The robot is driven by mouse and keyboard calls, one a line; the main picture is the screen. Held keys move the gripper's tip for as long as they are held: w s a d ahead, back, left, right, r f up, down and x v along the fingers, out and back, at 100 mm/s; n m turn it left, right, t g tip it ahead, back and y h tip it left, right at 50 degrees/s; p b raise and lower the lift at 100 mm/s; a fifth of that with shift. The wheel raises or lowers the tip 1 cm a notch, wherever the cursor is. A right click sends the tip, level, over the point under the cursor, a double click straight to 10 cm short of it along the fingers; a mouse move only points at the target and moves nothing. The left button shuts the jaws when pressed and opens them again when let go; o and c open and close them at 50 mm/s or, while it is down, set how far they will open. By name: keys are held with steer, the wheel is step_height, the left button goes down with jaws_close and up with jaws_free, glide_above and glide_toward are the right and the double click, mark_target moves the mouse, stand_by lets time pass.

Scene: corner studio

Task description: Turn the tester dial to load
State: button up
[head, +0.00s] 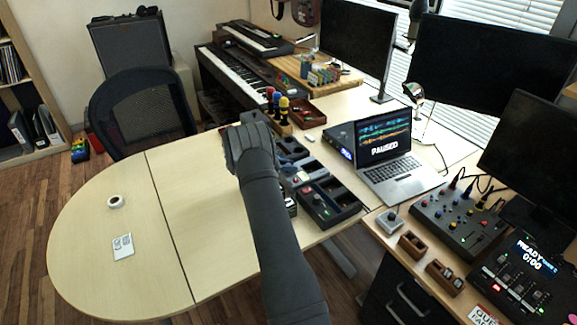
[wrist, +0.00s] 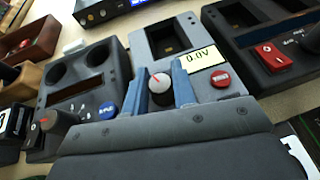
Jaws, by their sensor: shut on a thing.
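The tester (wrist: 204,91) is a grey box in the middle of the wrist view, with a small display (wrist: 201,57) reading 0.0V and a round red button (wrist: 220,79). Its dial (wrist: 160,84) is a dark knob with a pale top and a red pointer mark. My gripper (wrist: 161,82) is shut on the dial, with one blue-grey finger on each side of it. Any position labels around the dial are hidden or unreadable. In the head view my gripper (head: 249,150) is over the row of devices on the desk, and the dial is hidden there.
A dark device with two round wells and a blue button (wrist: 108,110) stands left of the tester. Another with a red switch (wrist: 273,57) stands to the right. The laptop (head: 388,160) reads PAUSED. The left desk top (head: 100,245) is mostly clear.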

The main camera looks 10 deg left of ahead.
steer(key=m+g+h, duration=0.2)
steer(key=m+g, duration=0.3)
steer(key=shift+f, duration=0.1)
steer(key=shift+m+g+h, duration=0.3)
steer(key=shift+m+g, duration=0.2)
steer(key=shift+g, duration=0.2)
steer(key=o, duration=1)
steer(key=shift+c, duration=0.2)
steer(key=shift+r, duration=0.45)
steer(key=r, duration=0.3)
steer(key=shift+s+d+r, duration=0.1)
steer(key=shift+d+r, duration=0.2)
steer(key=shift+r, duration=0.1)
steer(key=s+d+r, duration=0.2)
steer(key=d+r, duration=0.4)
steer(key=d, duration=0.4)
steer(key=shift+s+d+r, duration=0.2)
steer(key=shift+s+d, duration=0.2)
